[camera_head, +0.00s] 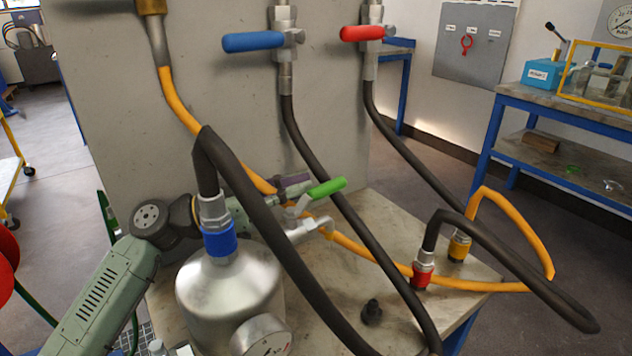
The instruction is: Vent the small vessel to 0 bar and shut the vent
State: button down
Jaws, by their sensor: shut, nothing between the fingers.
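The small vessel (215,300) is a silver metal tank on a worn bench top. A blue-collared hose coupling (219,240) sits on its neck, with a thick black hose on it. Its dial gauge (258,332) is cut by the lower frame edge, so I cannot read it. A valve with a green lever (328,187) stands to the right of the neck; the lever slants up to the right. My gripper (294,184) reaches in from the left behind the coupling. It is shut and empty, its tips close to the green lever. Whether they touch it is unclear.
A grey panel behind carries a blue-handled valve (253,42) and a red-handled valve (362,33). Black and orange hoses (520,240) loop across the bench on the right, ending at red (422,272) and yellow (459,246) couplings. A small black knob (372,312) stands at the front.

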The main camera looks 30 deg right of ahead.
jog(key=shift+v, duration=1.8)
